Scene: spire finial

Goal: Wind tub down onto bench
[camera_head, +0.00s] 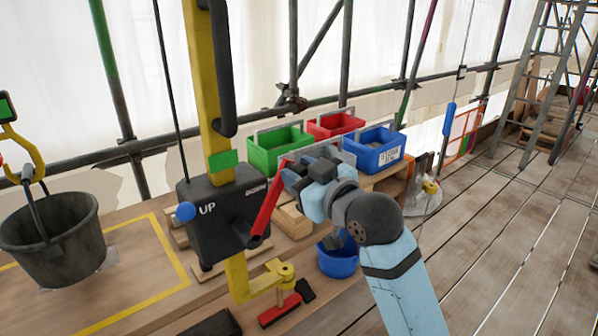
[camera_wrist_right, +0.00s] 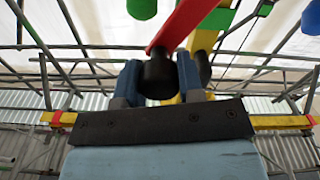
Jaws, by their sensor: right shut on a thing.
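The dark tub (camera_head: 52,240) hangs upright from a yellow hook (camera_head: 22,150) at the left, over the wooden bench (camera_head: 130,290). I cannot tell whether its base touches the bench. A black winch box (camera_head: 215,215) marked UP and DOWN is on a yellow post. Its red crank (camera_head: 268,205) slants up to the right from the hub. My right gripper (camera_head: 292,177) is at the crank's outer end. In the wrist view the right gripper (camera_wrist_right: 160,80) has its blue fingers shut around the black crank knob (camera_wrist_right: 158,72). My left gripper is out of view.
A yellow outline (camera_head: 172,247) marks the bench top around the tub's area. Green (camera_head: 277,150), red (camera_head: 335,124) and blue (camera_head: 372,152) bins stand behind my right arm. A blue bucket (camera_head: 337,262) and a red brush (camera_head: 280,312) are near the post.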

